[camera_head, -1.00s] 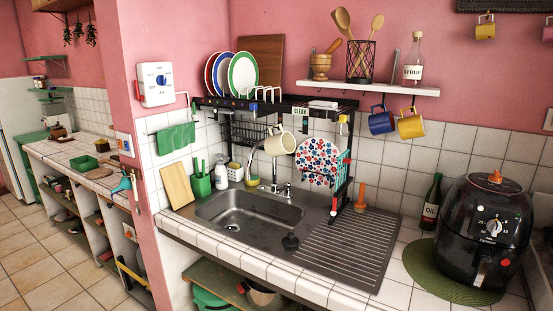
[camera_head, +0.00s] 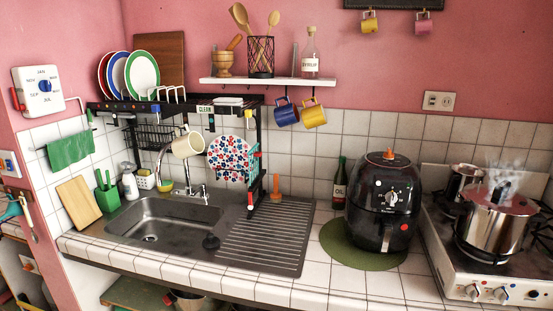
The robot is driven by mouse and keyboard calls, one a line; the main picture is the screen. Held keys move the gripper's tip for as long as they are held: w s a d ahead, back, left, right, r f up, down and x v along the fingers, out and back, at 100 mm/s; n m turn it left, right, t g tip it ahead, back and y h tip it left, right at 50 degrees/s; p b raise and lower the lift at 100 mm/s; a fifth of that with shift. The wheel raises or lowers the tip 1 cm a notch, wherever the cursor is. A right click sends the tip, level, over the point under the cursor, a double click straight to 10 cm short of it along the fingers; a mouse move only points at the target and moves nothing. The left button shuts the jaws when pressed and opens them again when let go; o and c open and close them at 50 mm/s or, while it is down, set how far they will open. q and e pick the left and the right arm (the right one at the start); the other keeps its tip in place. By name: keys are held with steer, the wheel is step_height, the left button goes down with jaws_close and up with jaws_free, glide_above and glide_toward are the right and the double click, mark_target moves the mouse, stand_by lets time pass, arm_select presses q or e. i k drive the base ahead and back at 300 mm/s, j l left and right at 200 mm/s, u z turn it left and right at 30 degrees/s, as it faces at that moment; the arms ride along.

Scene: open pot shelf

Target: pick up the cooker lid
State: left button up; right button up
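A silver pot (camera_head: 490,228) stands on the stove at the right, with steam above it. A reddish-brown lid (camera_head: 501,200) with an upright dark knob lies on top of this pot. A second, smaller metal pot (camera_head: 464,183) stands behind it on the left; whether it has a lid is hard to tell. A black round cooker (camera_head: 383,205) with an orange knob on its top stands left of the stove on a green mat (camera_head: 345,247). Neither of my grippers shows in the head view.
The white stove (camera_head: 483,287) has knobs along its front. A dark oil bottle (camera_head: 339,184) stands left of the black cooker. The sink (camera_head: 160,222) and ribbed drainboard (camera_head: 268,238) fill the counter's left. Blue (camera_head: 286,114) and yellow (camera_head: 314,116) mugs hang below a white shelf (camera_head: 266,82).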

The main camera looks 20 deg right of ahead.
mark_target(521, 205)
steer(key=z, duration=1.9)
